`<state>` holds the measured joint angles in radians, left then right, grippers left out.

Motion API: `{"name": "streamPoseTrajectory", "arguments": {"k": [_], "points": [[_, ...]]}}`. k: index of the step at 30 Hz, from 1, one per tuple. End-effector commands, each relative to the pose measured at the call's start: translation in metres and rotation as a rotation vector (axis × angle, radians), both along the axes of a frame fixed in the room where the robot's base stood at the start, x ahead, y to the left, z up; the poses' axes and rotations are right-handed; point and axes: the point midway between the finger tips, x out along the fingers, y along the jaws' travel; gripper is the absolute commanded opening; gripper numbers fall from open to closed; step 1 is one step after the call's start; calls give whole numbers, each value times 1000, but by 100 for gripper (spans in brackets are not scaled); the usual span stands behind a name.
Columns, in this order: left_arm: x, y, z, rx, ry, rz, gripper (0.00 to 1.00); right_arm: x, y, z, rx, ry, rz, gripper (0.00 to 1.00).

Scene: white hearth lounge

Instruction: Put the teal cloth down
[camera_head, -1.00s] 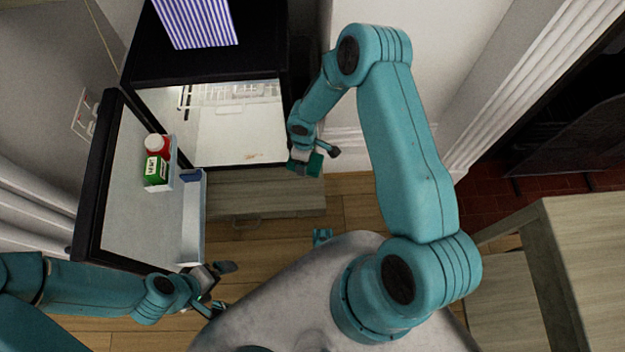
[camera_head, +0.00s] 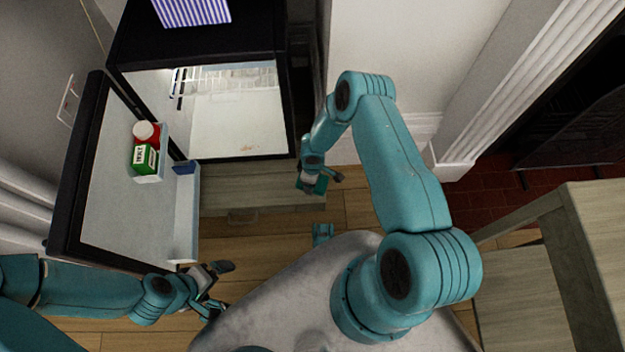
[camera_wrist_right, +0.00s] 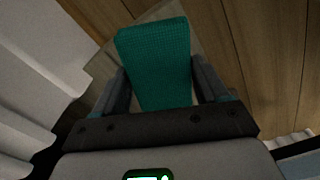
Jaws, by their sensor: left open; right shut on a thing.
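The teal cloth (camera_wrist_right: 158,62) is gripped between the two fingers of my right gripper (camera_wrist_right: 165,88) in the right wrist view, a block-like shape above the wooden floor. In the head view the cloth (camera_head: 314,186) shows small at the tip of my right gripper (camera_head: 321,179), just right of the open fridge and beside its base cabinet. My left gripper (camera_head: 220,287) is open and empty at the lower left, below the fridge door.
The small black fridge (camera_head: 286,110) stands open, with an orange-brown mark on its inner floor. Its door (camera_head: 100,200) swings out left and holds a milk carton (camera_head: 144,158) and a red bottle with a white cap (camera_head: 147,133). A wooden table (camera_head: 590,240) stands at right.

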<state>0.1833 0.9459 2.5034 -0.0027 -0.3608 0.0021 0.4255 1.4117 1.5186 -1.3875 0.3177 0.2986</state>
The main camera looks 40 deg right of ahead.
Motion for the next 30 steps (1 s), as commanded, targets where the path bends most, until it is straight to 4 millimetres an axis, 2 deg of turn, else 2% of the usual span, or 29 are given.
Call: {"name": "streamPoseTrajectory", "arguments": {"k": [9, 20, 21, 23, 30], "points": [[4, 4, -20, 3, -7, 17, 99, -1, 0, -45, 1, 1, -2, 39], [5, 4, -21, 4, -9, 18, 99, 0, 0, -47, 0, 0, -1, 39], [5, 5, -20, 4, -9, 18, 99, 0, 0, -46, 0, 0, -1, 80], [5, 5, -20, 4, -9, 18, 99, 0, 0, -46, 0, 0, -1, 99], [5, 4, -20, 4, -8, 18, 99, 0, 0, -46, 0, 0, -1, 99]]}}
